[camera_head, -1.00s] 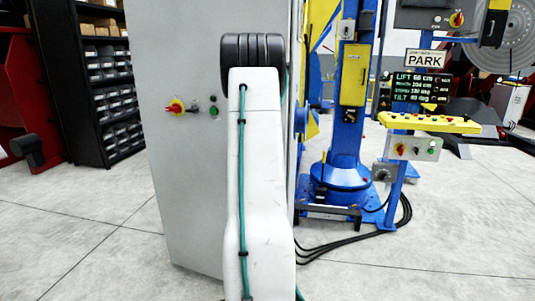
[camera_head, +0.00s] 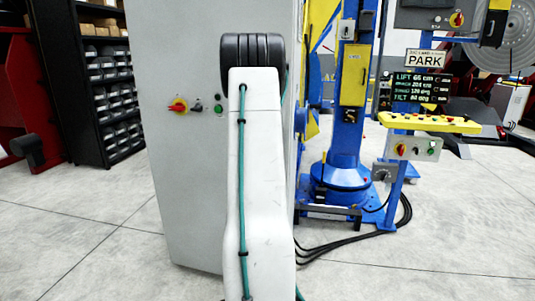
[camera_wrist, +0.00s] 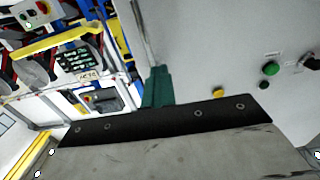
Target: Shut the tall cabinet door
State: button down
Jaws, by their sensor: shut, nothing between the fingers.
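The tall cabinet door (camera_head: 185,190) is a large pale grey panel at left of centre in the head view, behind my arm. It carries a red-and-yellow knob (camera_head: 178,105) and a green button (camera_head: 218,108). How far open it stands is hard to tell. In the wrist view the grey panel (camera_wrist: 215,45) fills the upper right, with the green button (camera_wrist: 270,68) on it. My gripper (camera_wrist: 158,78) shows there as green fingers, shut and empty, by the panel's left edge. I cannot tell whether they touch it. In the head view the gripper is hidden.
A blue positioner column (camera_head: 345,150) stands right of the cabinet. A control stand with a yellow-topped panel (camera_head: 430,123) is further right. Black cables (camera_head: 390,225) lie on the floor between. A black bin rack (camera_head: 100,100) stands at left. The front floor is clear.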

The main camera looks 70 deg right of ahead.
dwell(0.6)
jog(key=c, duration=1.5)
grip_release()
jog(key=shift+c, duration=0.2)
jog(key=s+a, duration=0.1)
jog(key=a, duration=0.6)
jog(key=shift+a, duration=0.35)
jog(key=shift+f, duration=0.1)
